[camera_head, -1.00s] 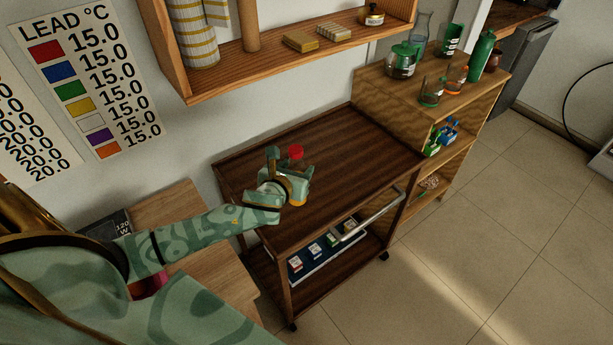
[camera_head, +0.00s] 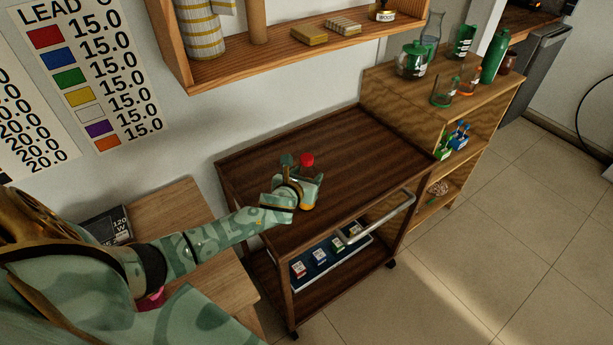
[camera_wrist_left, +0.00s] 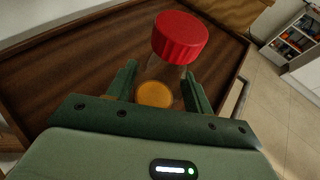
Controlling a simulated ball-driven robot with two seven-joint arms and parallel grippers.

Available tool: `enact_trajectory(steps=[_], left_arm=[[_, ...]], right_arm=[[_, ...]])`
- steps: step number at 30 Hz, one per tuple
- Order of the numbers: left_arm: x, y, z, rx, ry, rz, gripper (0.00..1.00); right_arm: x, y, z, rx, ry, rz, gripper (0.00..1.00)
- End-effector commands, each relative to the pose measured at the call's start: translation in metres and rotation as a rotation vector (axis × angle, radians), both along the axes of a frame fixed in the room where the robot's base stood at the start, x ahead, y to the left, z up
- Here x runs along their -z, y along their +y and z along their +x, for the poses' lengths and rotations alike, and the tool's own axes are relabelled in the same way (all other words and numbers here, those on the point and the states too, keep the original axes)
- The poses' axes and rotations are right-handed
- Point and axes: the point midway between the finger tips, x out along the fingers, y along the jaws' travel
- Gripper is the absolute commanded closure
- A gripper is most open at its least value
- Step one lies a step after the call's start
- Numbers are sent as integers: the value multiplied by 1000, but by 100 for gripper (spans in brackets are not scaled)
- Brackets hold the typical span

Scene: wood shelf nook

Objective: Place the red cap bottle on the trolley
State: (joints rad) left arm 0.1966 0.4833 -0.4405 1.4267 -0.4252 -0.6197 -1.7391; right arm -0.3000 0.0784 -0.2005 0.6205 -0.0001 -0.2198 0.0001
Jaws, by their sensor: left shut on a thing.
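The red cap bottle (camera_head: 307,160) is clear with orange contents at its base. In the head view, my left gripper (camera_head: 298,178) is shut on it over the trolley's dark wooden top (camera_head: 330,150), near the front left part. In the left wrist view, the bottle's red cap (camera_wrist_left: 180,37) stands above the two green fingers of my left gripper (camera_wrist_left: 158,92), which lie on either side of the clear body. Whether the bottle's base touches the trolley top is hidden by the gripper. The right gripper is not in view.
The trolley top is otherwise clear. A metal handle (camera_head: 380,217) runs along its front right edge. A wall shelf (camera_head: 290,50) hangs behind, above the trolley. A wooden cabinet with glassware, including a green bottle (camera_head: 494,56), stands at the right.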

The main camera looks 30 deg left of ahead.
Motion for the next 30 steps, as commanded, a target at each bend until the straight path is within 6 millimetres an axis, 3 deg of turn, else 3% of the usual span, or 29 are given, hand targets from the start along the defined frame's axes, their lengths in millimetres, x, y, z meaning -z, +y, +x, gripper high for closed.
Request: enact_trajectory(steps=[2, 3, 4, 16, 30], left_arm=[[2, 0, 1, 0, -2, 1, 100], [2, 0, 0, 0, 0, 1, 38], [2, 0, 0, 0, 0, 1, 29], [-4, -1, -6, 0, 1, 1, 27], [-42, -19, -95, 1, 1, 0, 27]], right_arm=[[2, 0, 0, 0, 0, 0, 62], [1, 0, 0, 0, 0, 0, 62], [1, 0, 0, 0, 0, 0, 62], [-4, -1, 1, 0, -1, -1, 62], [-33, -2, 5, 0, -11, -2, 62]])
